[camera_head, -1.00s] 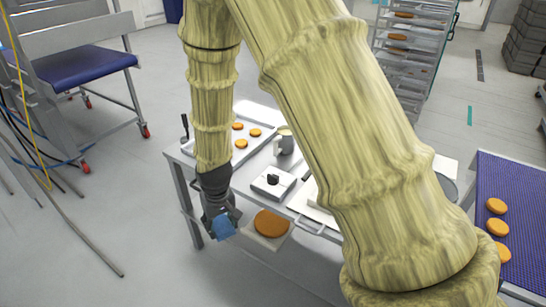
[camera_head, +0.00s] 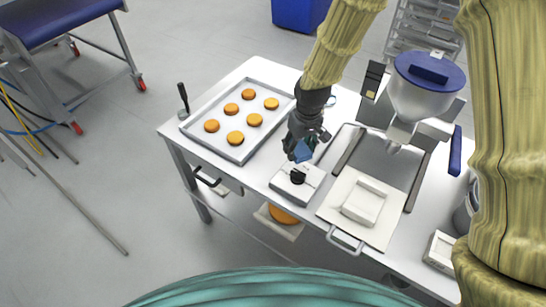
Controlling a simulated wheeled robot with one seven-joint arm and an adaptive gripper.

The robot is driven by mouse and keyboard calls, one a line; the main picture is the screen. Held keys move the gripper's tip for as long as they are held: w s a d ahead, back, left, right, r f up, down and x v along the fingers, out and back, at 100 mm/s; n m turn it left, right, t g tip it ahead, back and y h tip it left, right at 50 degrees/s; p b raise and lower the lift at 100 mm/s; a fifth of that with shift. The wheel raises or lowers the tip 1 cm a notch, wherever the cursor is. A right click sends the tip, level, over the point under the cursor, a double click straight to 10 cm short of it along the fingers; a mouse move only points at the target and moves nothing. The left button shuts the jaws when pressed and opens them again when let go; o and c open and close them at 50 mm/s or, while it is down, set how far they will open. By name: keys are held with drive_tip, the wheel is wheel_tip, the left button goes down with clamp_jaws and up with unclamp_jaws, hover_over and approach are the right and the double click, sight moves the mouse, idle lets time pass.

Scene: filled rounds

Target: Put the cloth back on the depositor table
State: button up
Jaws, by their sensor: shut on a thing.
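My gripper (camera_head: 306,146) is shut on the blue cloth (camera_head: 301,152), which is small and bunched between the fingers. Gripper and cloth are over the depositor table (camera_head: 262,178), near its middle. The cloth shows just above and behind a white box with a black knob (camera_head: 297,181); I cannot tell whether it touches anything. The depositor (camera_head: 420,92), with a white hopper and blue lid, stands at the back right of the table. Part of the cloth is hidden by the fingers.
A metal tray (camera_head: 189,127) of several round orange biscuits lies at the table's left. A pale board with a white block (camera_head: 364,204) lies to the right of the knobbed box. A dark-handled tool (camera_head: 183,97) stands at the left edge. An orange round lies on the lower shelf.

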sight(268, 162)
drive_tip(key=w+a+n, duration=0.4)
drive_tip(key=a+n, duration=0.2)
drive_tip(key=a, duration=0.3)
drive_tip(key=shift+s+a+f+p, duration=0.1)
drive_tip(key=shift+f+p, duration=0.35)
drive_tip(key=shift+f, duration=1.8)
drive_tip(key=shift+a+f+p, duration=0.1)
drive_tip(key=shift+f+p, duration=0.3)
drive_tip(key=shift+f, duration=1.85)
drive_tip(key=shift+f, duration=0.1)
drive_tip(key=o, duration=1.1)
drive_tip(key=shift+c, duration=0.2)
wheel_tip(268, 162, up, 12)
drive_tip(key=d+b, duration=0.1)
drive_tip(key=b, duration=0.1)
drive_tip(key=shift+s+d, duration=0.15)
drive_tip(key=shift+s, duration=0.25)
